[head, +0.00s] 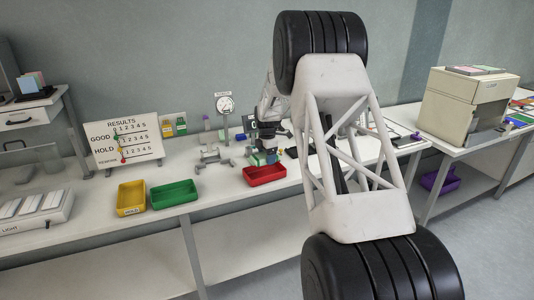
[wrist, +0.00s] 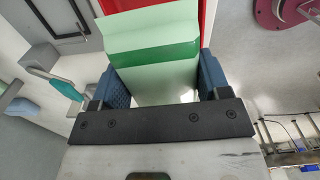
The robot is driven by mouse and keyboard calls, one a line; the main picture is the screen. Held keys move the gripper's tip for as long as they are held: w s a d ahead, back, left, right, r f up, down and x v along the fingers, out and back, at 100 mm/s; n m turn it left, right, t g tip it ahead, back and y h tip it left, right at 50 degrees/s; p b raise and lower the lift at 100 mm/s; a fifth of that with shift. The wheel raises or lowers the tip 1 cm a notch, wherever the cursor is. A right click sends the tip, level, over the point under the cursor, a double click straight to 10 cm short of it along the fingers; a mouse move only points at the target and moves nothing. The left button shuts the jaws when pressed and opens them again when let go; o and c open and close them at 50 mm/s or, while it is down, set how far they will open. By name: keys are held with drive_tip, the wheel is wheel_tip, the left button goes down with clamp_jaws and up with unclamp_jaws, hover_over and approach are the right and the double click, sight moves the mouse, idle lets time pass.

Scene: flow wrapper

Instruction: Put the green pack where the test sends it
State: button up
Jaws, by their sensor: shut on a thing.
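The green pack (wrist: 152,48) is pale green with a darker green band. In the wrist view it sits between the blue finger pads of my gripper (wrist: 160,80), which is shut on it. In the head view my gripper (head: 266,135) is small and partly hidden, just above and behind the red tray (head: 265,175). The red tray's red surface (wrist: 207,22) shows beyond the pack in the wrist view. The green tray (head: 175,194) and yellow tray (head: 131,198) stand further left. The results board (head: 122,138) has GOOD, HOLD and a lower row with coloured markers.
A light box (head: 35,212) is at far left. A beige machine (head: 466,103) stands on the right table. Bench between green and red trays is fairly clear.

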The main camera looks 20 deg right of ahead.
drive_tip(key=shift+f, duration=1.8)
drive_tip(key=o, duration=1)
drive_tip(key=shift+r, duration=0.15)
drive_tip(key=shift+r, duration=3.35)
